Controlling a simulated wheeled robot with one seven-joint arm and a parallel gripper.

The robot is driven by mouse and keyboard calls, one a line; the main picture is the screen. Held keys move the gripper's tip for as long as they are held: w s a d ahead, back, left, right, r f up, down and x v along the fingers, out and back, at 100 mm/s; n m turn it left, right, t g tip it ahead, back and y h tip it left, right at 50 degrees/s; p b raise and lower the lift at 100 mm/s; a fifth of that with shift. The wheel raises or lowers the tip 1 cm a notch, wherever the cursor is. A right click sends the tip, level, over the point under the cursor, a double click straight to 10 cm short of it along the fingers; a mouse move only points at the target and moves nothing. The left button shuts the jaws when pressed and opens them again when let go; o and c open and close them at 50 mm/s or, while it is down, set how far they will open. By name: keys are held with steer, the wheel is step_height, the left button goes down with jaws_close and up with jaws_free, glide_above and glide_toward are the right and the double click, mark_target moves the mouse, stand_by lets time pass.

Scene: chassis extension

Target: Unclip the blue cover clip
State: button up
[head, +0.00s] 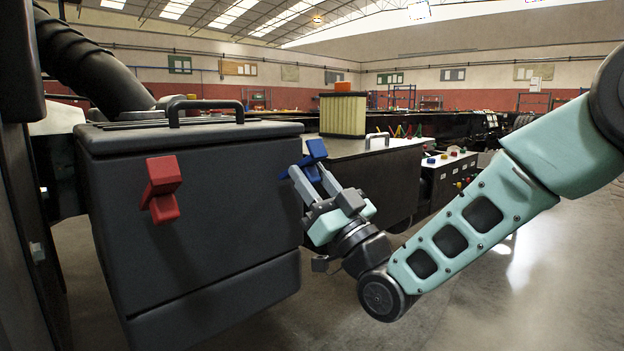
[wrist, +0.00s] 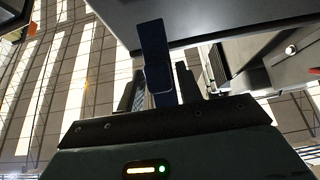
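The blue cover clip (head: 316,150) is at the right edge of a dark grey box (head: 200,190) in the head view. My gripper (head: 313,176) reaches up to it from the lower right, with its two fingers apart. In the wrist view, the blue clip (wrist: 155,58) stands between the two fingers of my gripper (wrist: 162,88), with a finger close on each side. I cannot tell whether the fingers press on it. The clip's far side is hidden.
A red clip (head: 162,190) is on the box's front face. The box has a black handle (head: 205,104) on top. A bench (head: 350,150) with a ribbed yellowish container (head: 343,115) stands behind my gripper. Open floor (head: 500,290) lies to the right.

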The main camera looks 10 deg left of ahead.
steer(key=shift+o, duration=0.3)
steer(key=shift+f, duration=0.1)
steer(key=b+v, duration=0.2)
steer(key=v, duration=1.5)
steer(key=shift+s+d+f, duration=0.1)
steer(key=shift+s+d, duration=0.05)
